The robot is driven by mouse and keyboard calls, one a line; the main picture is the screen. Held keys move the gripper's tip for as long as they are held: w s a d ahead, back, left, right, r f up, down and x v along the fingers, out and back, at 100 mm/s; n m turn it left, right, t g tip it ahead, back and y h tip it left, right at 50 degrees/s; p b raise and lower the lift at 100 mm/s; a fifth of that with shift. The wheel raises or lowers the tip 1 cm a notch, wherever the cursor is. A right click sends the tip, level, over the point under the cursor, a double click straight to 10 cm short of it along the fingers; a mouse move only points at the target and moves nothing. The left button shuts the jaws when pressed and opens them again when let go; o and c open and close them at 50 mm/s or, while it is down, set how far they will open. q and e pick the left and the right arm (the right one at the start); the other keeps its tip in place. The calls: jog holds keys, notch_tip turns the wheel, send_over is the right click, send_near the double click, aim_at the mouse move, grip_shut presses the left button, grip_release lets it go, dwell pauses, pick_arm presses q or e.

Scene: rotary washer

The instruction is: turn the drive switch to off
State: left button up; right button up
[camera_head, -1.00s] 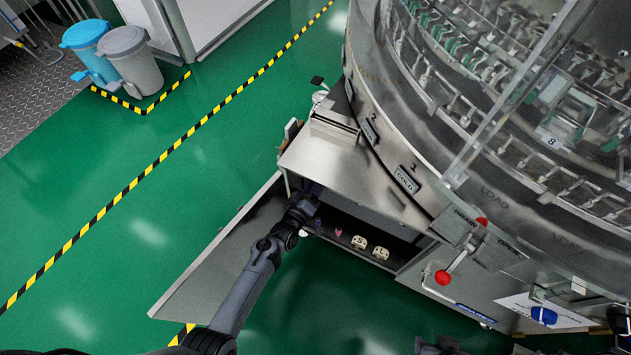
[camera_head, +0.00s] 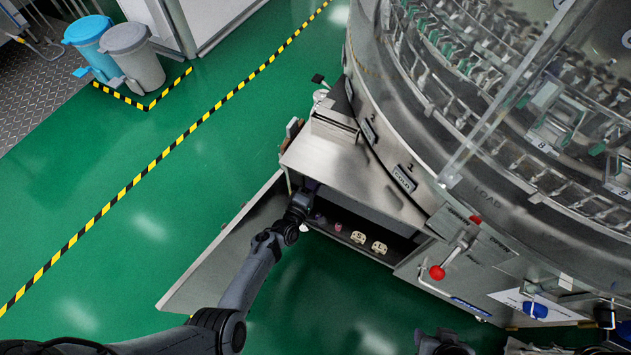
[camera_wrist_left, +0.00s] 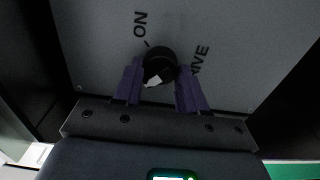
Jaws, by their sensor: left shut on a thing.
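The drive switch (camera_wrist_left: 160,62) is a round black knob on a grey panel in the left wrist view. A small white mark shows on it. The panel (camera_wrist_left: 105,50) reads "ON" at the knob's upper left, and a partly covered word ending in "IVE" is at its right. My left gripper (camera_wrist_left: 160,85) has its purple fingers on either side of the knob and is shut on it. In the head view my left gripper (camera_head: 309,188) reaches into the open cabinet below the washer, where the switch is hidden. My right gripper is not clearly visible.
The open cabinet door (camera_head: 215,255) lies beside my left arm. Small pale blocks (camera_head: 368,242) sit in the cabinet. The washer (camera_head: 400,130) fills the right side, with a red-knobbed lever (camera_head: 437,272) on its front. The green floor (camera_head: 150,215) at left is clear.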

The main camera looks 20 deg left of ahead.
dwell(0.5)
pick_arm(q)
jog(key=o, duration=1)
jog(key=shift+s+a+p, duration=0.2)
jog(key=shift+s+p, duration=0.65)
jog(key=shift+s, duration=0.95)
jog(key=shift+s+a+p, duration=0.2)
jog(key=shift+s+p, duration=0.6)
jog(key=shift+s, duration=1)
jog(key=shift+s+a+p, duration=0.2)
jog(key=shift+s+p, duration=0.65)
jog(key=shift+s, duration=0.95)
